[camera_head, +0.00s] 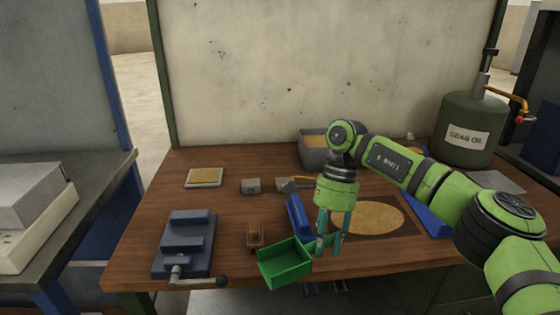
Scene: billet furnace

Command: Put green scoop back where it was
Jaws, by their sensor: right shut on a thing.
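The green scoop (285,265) is an open, box-shaped scoop near the front edge of the wooden bench, left of centre. My right gripper (329,252) points down at the scoop's right end and is shut on it. The part between the fingers is mostly hidden by them. I cannot tell whether the scoop touches the bench or hangs just over its edge. My left gripper does not show.
The bench (150,228) holds a blue vise (187,240), a brown block (254,235), a blue piece (298,216), a round tan patch (375,216), a grey bin (314,155) and a gear oil can (470,130). Bare wood lies at the middle left.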

